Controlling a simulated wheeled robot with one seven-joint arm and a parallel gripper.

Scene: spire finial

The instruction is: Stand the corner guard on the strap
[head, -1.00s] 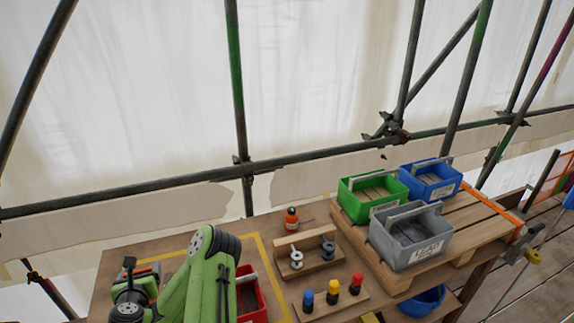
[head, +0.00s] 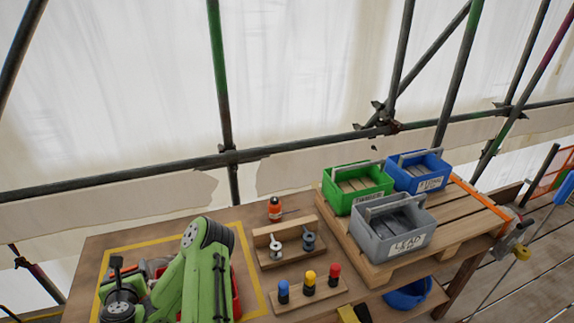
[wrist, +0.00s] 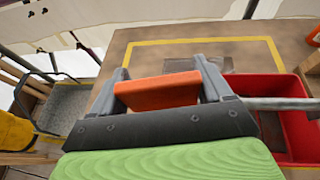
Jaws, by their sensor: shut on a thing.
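My gripper (wrist: 165,88) is shut on an orange block-like piece, which I take to be the corner guard (wrist: 158,92). The piece lies crosswise between the two grey fingers, above the bench in the wrist view. In the head view my green arm hides the gripper and the piece. An orange strap (head: 480,204) runs along the right end of the wooden pallet in the head view, with a ratchet-like fitting (head: 514,240) at its near end. The strap is well to the right of my arm.
Green (head: 357,190), blue (head: 420,173) and grey (head: 397,225) bins stand on the pallet (head: 375,272). Left of it are a wooden rack (head: 288,254), an orange bottle (head: 275,209) and a coloured-peg block (head: 312,293). A red tray (wrist: 296,132) is beside my gripper.

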